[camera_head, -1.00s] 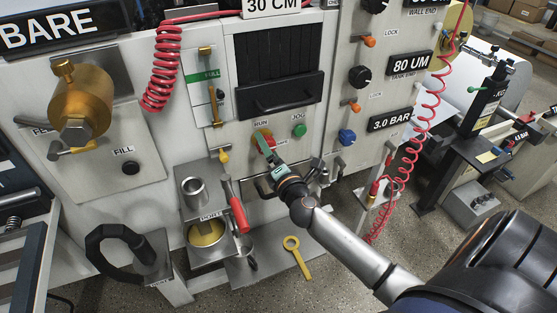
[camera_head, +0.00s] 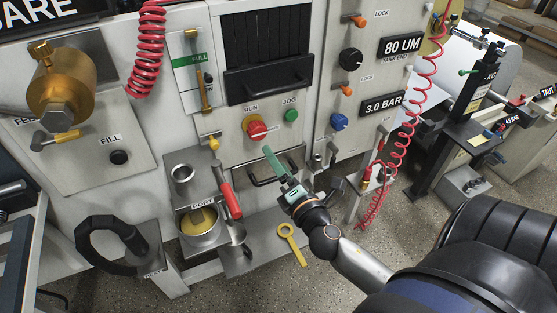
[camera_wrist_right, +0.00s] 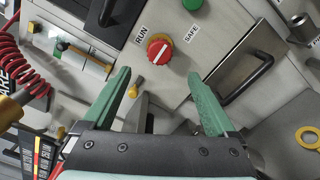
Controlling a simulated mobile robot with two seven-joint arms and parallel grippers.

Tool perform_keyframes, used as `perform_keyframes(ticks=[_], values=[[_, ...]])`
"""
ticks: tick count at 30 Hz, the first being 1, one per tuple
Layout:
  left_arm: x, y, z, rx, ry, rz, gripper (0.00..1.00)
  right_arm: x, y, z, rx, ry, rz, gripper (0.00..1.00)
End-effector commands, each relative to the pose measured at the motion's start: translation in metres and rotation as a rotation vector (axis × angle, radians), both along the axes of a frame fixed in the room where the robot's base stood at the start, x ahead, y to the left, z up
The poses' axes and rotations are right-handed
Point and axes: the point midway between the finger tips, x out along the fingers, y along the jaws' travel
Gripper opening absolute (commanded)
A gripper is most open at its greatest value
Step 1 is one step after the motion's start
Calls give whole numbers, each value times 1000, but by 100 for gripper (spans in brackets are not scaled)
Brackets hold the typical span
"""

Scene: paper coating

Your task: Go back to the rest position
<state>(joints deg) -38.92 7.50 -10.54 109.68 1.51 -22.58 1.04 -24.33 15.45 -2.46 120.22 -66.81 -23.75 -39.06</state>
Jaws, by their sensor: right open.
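My right gripper (camera_head: 275,166) is in front of the machine panel, below the red RUN/SAFE knob (camera_head: 255,127), and apart from it. In the right wrist view the two green fingers of my right gripper (camera_wrist_right: 160,95) stand wide apart with nothing between them at the tips. The red knob also shows beyond them in that view (camera_wrist_right: 160,50), with the RUN and SAFE labels on either side. My left gripper is not in view.
A green JOG button (camera_head: 291,116) sits right of the knob. A drawer handle (camera_head: 270,178) is just behind my gripper. Below are a red-handled tool (camera_head: 231,200), a metal cup (camera_head: 202,234) and a yellow ring wrench (camera_head: 291,243). A coiled red hose (camera_head: 407,150) hangs at the right.

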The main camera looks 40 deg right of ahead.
Motion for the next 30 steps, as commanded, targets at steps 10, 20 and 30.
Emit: perform_keyframes(ticks=[10,20,30], values=[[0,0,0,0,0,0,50,0,0,-1,3,1,0,92],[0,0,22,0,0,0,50,-37,37,-82,683,181,-24,92],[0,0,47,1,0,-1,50,-129,124,-170,1731,404,-352,92]])
